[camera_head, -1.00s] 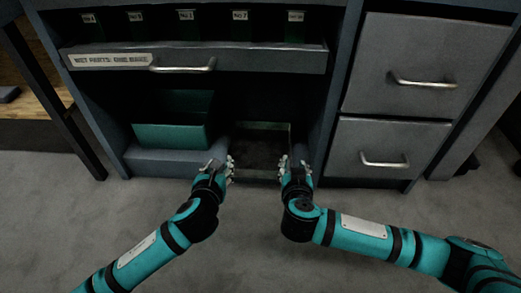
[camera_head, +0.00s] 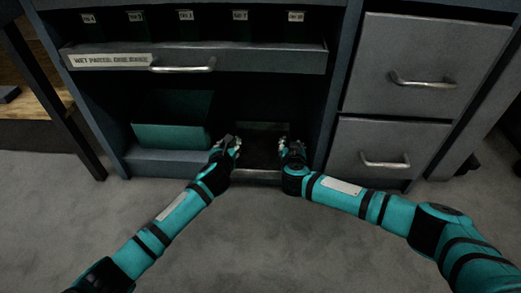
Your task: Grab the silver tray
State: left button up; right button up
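The silver tray (camera_head: 257,175) lies low in the dark opening of the cabinet. Only its front rim and part of its back edge show clearly; its inside is dark. My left gripper (camera_head: 232,145) is at the tray's left side and my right gripper (camera_head: 287,146) at its right side, both reaching into the opening. The fingers are small and dark, and I cannot tell whether either gripper is open or shut or touches the tray.
A green bin (camera_head: 172,136) stands on the cabinet's lower shelf, left of my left gripper. A labelled drawer (camera_head: 200,60) overhangs the opening. Two grey drawers (camera_head: 375,155) close off the right side. The grey carpet (camera_head: 255,240) in front is clear.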

pick_arm(q)
jog(key=shift+c, duration=0.2)
pick_arm(e)
jog(key=shift+c, duration=0.2)
pick_arm(q)
grip_shut()
pick_arm(e)
grip_shut()
